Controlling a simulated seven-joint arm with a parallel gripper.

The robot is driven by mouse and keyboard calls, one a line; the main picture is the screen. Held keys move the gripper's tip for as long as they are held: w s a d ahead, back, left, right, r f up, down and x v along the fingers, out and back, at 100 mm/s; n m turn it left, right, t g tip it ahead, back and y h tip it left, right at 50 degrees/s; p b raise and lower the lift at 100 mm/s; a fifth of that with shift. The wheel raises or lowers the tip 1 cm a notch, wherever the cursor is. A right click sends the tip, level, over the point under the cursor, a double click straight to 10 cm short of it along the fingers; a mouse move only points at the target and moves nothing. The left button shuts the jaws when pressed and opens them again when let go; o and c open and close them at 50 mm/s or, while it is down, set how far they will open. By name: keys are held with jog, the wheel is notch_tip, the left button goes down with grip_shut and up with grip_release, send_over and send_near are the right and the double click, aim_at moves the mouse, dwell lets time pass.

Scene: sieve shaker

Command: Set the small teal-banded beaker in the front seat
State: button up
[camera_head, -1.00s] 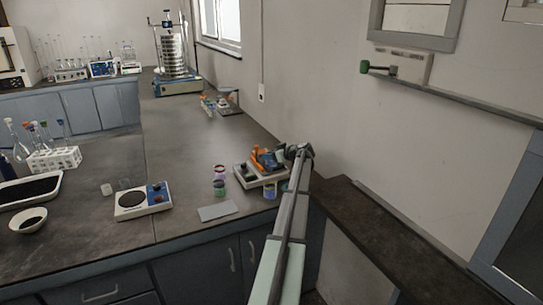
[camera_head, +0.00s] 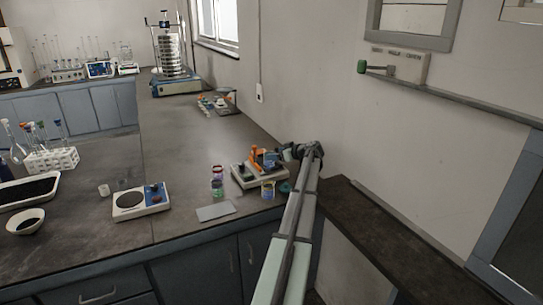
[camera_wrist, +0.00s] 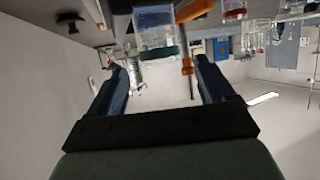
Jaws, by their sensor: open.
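My gripper (camera_head: 292,152) is open and empty, at the right of a small grey-based device (camera_head: 245,182) with orange clamps (camera_head: 254,154). In the wrist view, which looks upside down, a clear beaker with a teal band (camera_wrist: 157,51) and bluish contents is ahead of my open fingers (camera_wrist: 160,75), apart from them. An orange post (camera_wrist: 187,66) is beside it. In the head view a small pale beaker (camera_head: 271,159) shows at the device by the orange clamps; its band and how it sits are too small to tell.
A yellow-banded beaker (camera_head: 268,189) stands in front of the device, with a teal round thing (camera_head: 284,187) beside it. A red-topped container (camera_head: 217,170) and a green one (camera_head: 217,191) stand left. The wall is close right.

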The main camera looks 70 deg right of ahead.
jog(key=v, duration=0.6)
jog(key=shift+s+r, duration=0.15)
jog(key=shift+s, duration=0.05)
jog(key=shift+a, duration=0.15)
